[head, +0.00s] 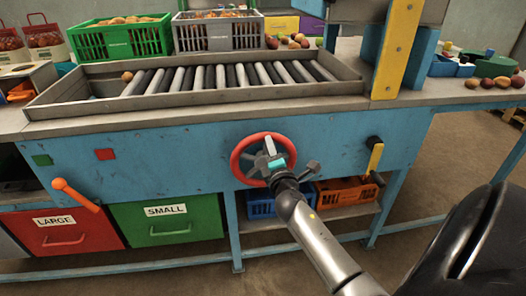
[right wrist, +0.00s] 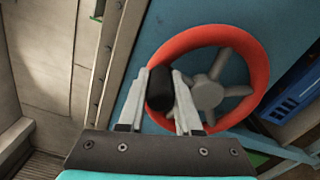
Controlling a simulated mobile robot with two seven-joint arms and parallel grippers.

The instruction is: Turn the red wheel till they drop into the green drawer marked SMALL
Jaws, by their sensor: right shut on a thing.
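The red wheel (head: 237,158) is on the blue front of the sorting bench. In the right wrist view the gripper (right wrist: 160,82) is shut on the wheel's black handle knob (right wrist: 159,90), with a finger on each side. The red rim (right wrist: 262,72) and grey hub (right wrist: 206,94) show beside it. The green drawer marked SMALL (head: 200,222) is shut, below and left of the wheel. One brown potato (head: 127,76) lies at the left of the roller bed. My left gripper is not in view.
The roller bed (head: 50,98) lies above the wheel. A red drawer marked LARGE (head: 85,240) is left of the green one. An orange lever (head: 75,195) and a yellow handle (head: 375,158) stick out from the front. Blue (head: 262,207) and orange (head: 340,195) crates sit below.

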